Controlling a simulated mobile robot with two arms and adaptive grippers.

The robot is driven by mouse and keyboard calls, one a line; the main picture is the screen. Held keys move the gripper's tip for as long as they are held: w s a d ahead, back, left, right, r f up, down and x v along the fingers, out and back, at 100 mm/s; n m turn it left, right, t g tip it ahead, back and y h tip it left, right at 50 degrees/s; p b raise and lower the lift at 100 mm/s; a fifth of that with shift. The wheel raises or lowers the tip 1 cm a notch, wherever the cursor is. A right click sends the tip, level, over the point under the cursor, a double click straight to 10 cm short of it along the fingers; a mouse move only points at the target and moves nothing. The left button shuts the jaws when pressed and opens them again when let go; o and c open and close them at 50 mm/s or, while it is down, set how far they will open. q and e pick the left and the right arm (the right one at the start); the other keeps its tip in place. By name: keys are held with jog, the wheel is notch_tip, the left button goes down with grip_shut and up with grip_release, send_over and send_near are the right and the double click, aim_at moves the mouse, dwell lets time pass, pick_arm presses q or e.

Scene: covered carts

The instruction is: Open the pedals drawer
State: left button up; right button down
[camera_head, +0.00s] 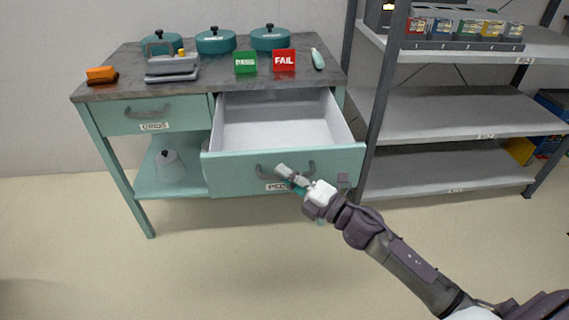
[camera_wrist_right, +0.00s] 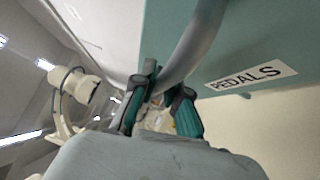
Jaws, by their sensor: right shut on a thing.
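The pedals drawer (camera_head: 220,172) is the right drawer of a teal workbench. It is pulled out far, and its light grey inside looks empty. Its label (camera_wrist_right: 252,76) reads PEDALS in the right wrist view; in the head view my gripper partly covers it. The drawer's grey curved handle (camera_head: 309,167) is on the front; it also shows in the right wrist view (camera_wrist_right: 193,45). My right gripper (camera_head: 290,175) is shut on this handle, with its fingers on either side of the bar. My left gripper is in neither view.
The workbench top (camera_head: 125,77) holds several teal lidded pots, a green block (camera_head: 245,62), a red FAIL block (camera_head: 284,61) and an orange object (camera_head: 101,75). The left drawer (camera_head: 150,115) is shut. A metal shelf (camera_head: 450,112) stands close on the right. The floor in front is clear.

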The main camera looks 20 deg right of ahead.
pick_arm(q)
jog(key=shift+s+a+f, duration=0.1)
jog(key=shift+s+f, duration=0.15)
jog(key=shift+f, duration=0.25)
pick_arm(e)
jog(key=shift+s+a, duration=0.25)
jog(key=shift+s, duration=0.6)
jog(key=c, duration=1.2)
grip_release()
jog(key=shift+d, duration=0.1)
jog(key=v, duration=1.1)
jog(key=shift+s+d, duration=0.15)
jog(key=shift+s, duration=0.25)
